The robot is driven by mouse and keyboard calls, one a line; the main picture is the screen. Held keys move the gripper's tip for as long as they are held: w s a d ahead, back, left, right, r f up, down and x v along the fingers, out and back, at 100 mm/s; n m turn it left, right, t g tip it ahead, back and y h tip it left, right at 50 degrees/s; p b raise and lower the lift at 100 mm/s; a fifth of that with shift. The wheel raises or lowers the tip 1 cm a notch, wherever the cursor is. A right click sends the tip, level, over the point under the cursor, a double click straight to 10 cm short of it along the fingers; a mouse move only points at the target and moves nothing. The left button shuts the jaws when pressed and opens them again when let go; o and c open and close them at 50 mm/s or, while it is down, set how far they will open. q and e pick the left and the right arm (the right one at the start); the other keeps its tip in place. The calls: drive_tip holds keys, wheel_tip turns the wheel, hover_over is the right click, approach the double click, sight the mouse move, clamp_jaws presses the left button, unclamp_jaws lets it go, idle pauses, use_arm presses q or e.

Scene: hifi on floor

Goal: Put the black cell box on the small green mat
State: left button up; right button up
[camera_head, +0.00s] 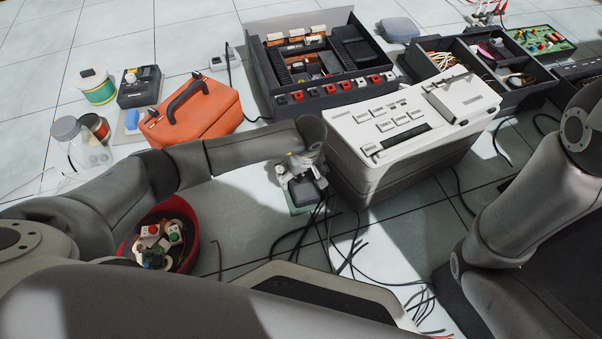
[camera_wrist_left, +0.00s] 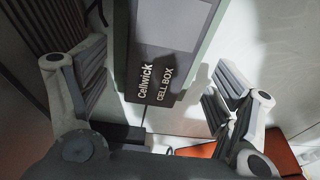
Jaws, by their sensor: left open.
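The black cell box (camera_head: 303,191) is on the floor just below my left gripper, over the small green mat (camera_head: 296,211). In the left wrist view the cell box (camera_wrist_left: 165,85) shows its label "Cellwick CELL BOX" and a grey panel. Strips of the green mat (camera_wrist_left: 121,55) show along both its sides. My left gripper (camera_head: 302,168) is open, with one finger on each side of the box and gaps between fingers and box. The box's underside is hidden. My right arm shows at the right, its gripper out of view.
A white-topped hifi unit (camera_head: 410,115) stands close to the right of the mat. An orange bag (camera_head: 205,115) is to the left, and a red bowl of small parts (camera_head: 190,212) is nearer. Loose black cables (camera_head: 320,232) lie in front of the mat.

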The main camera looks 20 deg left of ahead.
sight(303, 185)
use_arm(q)
wheel_tip(303, 185, up, 10)
drive_tip(key=s+d+p, duration=0.1)
drive_tip(key=p, duration=0.4)
drive_tip(key=shift+f, duration=0.25)
drive_tip(key=shift+s, duration=0.2)
